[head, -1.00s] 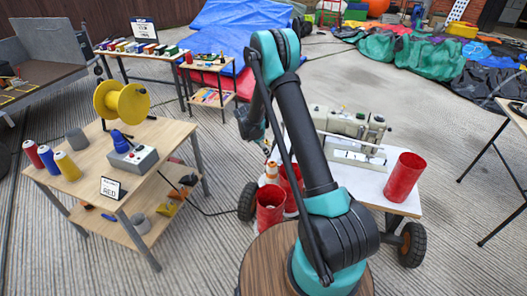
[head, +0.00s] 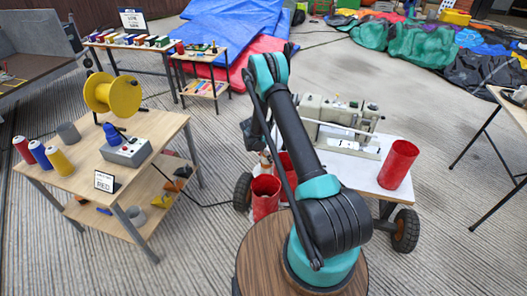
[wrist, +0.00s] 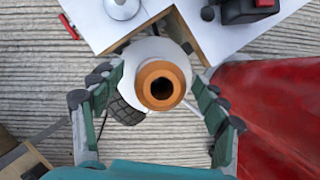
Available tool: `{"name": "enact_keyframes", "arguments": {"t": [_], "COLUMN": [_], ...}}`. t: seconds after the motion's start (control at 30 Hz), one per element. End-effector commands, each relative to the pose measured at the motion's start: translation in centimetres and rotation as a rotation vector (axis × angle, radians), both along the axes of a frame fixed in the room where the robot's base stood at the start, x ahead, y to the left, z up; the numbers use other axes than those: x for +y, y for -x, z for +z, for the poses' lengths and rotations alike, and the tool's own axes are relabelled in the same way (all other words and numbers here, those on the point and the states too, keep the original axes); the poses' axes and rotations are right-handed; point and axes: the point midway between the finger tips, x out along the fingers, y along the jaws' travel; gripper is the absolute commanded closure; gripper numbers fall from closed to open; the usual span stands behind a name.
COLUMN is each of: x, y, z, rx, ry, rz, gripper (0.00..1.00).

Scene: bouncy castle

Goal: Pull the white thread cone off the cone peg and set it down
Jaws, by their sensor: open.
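The white thread cone (wrist: 153,50) is in the middle of the wrist view, seen nearly end-on, with its orange-brown hollow tip (wrist: 161,86) facing the camera. My gripper (wrist: 158,92) is open, with one finger on each side of the cone and visible gaps between. I cannot tell how deep the fingers reach along it. The peg is hidden; only a dark hole shows in the tip. In the head view my arm hides the gripper and most of the cone; a small part of the cone (head: 265,160) shows beside the red bins.
Red bins (head: 266,196) stand close to the cone; a red wall (wrist: 278,110) lies just right of my gripper. A sewing machine (head: 335,122) and another red bin (head: 398,165) stand on the white wheeled table (head: 362,180). A wooden table (head: 150,135) with spools is at left.

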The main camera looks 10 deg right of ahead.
Motion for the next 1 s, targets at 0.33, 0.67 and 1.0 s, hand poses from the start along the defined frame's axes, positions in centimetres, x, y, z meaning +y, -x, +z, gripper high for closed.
{"name": "enact_keyframes", "arguments": {"t": [0.33,0.67,1.0], "x": [-1.2,-1.3,-1.3], "y": [-0.4,-0.5,-0.4], "z": [-3.2,-3.3,-3.3], "rx": [0.000,0.000,0.000], "ry": [0.000,0.000,0.000], "rz": [0.001,0.000,0.000], "gripper": [0.27,0.28,0.70]}}
